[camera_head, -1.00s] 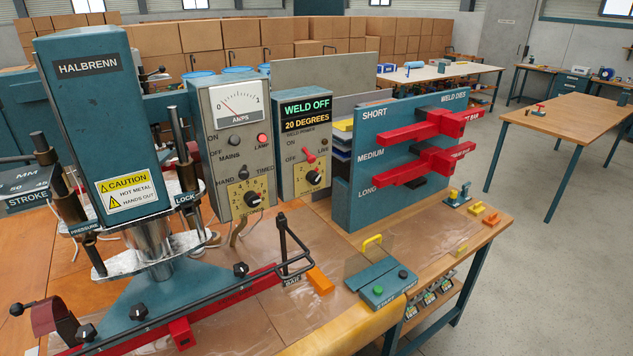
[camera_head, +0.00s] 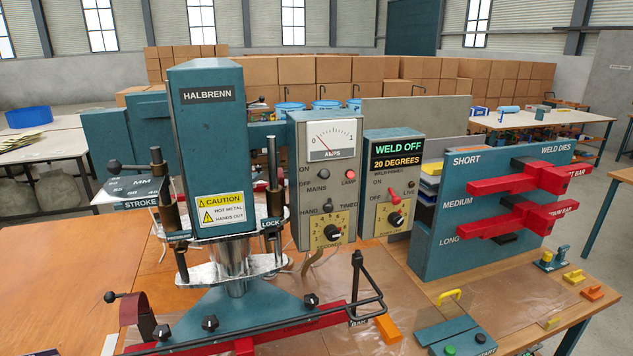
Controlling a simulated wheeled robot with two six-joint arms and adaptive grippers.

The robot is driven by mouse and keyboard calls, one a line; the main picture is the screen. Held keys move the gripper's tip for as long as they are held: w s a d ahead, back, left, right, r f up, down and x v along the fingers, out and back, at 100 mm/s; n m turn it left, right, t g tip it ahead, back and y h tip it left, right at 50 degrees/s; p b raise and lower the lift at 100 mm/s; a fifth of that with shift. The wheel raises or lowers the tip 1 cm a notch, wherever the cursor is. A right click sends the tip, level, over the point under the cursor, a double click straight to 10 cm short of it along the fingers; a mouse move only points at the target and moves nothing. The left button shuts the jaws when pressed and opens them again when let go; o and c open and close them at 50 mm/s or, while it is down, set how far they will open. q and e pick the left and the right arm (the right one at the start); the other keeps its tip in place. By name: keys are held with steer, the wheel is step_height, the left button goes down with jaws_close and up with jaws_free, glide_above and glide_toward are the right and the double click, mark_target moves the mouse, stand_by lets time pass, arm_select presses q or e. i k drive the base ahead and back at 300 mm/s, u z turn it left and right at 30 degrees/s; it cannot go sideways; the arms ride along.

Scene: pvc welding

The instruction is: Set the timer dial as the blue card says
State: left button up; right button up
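A black dial knob on a yellow numbered plate (camera_head: 318,238) sits low on the grey AMPS panel (camera_head: 308,185), under a switch marked HAND and TIMED. A second black knob on a yellow plate (camera_head: 382,220) sits on the grey panel to its right, under a red lever (camera_head: 395,196). That panel's display (camera_head: 398,154) reads WELD OFF and 20 DEGREES. The dial numbers are too small to read surely. I cannot make out a blue card in this view. Neither gripper is in view.
The teal HALBRENN machine (camera_head: 212,130) stands left of the panels, with a red bar (camera_head: 250,335) at its foot. A teal rack (camera_head: 462,220) of red weld dies stands right. A teal button box (camera_head: 455,338) is at the front. The wooden bench (camera_head: 60,270) is clear at left.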

mark_target(331, 231)
steer(key=k, duration=1.3)
steer(key=u, duration=0.75)
steer(key=i, duration=1.15)
steer(key=u, duration=1.55)
steer(key=i, duration=0.2)
steer(key=z, duration=2.6)
